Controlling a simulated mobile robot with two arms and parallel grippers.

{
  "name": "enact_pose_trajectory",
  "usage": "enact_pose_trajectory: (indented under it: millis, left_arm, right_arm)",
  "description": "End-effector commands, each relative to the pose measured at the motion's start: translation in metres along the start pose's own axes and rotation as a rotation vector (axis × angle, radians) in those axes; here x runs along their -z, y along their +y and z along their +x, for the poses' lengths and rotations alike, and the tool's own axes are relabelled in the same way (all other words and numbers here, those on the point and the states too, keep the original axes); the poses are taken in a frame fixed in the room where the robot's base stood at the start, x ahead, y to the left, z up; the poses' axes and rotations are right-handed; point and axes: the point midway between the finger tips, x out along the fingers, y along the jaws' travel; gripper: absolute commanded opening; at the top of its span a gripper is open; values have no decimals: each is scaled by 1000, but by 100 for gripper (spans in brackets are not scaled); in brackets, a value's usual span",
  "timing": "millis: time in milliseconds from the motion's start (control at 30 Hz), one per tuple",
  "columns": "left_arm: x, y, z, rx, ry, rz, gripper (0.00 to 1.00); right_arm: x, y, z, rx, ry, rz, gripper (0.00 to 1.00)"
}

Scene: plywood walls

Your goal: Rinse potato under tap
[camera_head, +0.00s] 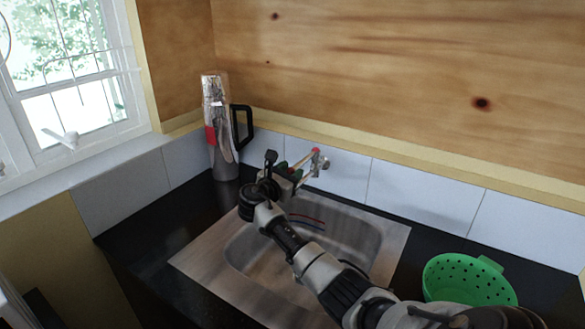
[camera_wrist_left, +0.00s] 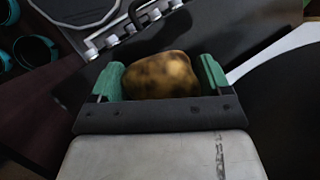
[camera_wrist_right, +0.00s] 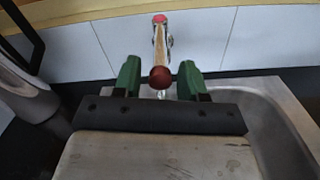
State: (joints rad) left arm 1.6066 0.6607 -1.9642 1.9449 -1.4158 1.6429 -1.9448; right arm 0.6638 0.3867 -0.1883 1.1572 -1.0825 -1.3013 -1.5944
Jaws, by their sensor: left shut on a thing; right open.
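The potato (camera_wrist_left: 160,76) is brown and mottled, held between the green fingers of my left gripper (camera_wrist_left: 162,78) in the left wrist view. My left gripper does not show in the head view. The tap (camera_head: 312,164) is on the tiled wall behind the sink (camera_head: 384,246), with a red end. My right gripper (camera_head: 290,172) is open at the tap, above the sink's back left. In the right wrist view, a dark red knob (camera_wrist_right: 160,77) of the tap shows between the open green fingertips; I cannot tell whether they touch it. My right arm hides part of the basin.
A green colander (camera_head: 466,280) stands on the black counter right of the sink. A grey jug-like container (camera_head: 222,150) with a black handle stands in the back left corner. The left wrist view shows an appliance with knobs (camera_wrist_left: 122,27) and teal round items (camera_wrist_left: 36,52).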

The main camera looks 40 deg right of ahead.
Motion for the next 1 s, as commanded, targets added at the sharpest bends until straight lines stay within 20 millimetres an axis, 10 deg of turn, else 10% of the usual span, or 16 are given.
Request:
enact_pose_trajectory:
  millis: [433, 733, 1000]
  left_arm:
    - [-1, -1, -2, 0, 0, 0, 52]
    - [-1, -1, -2, 0, 0, 0, 52]
    - [-2, -2, -4, 0, 0, 0, 52]
  right_arm:
    - [0, 0, 14, 0, 1, 1, 42]
    - [0, 0, 14, 0, 1, 0, 0]
    - [-1, -1, 14, -4, 1, 0, 0]
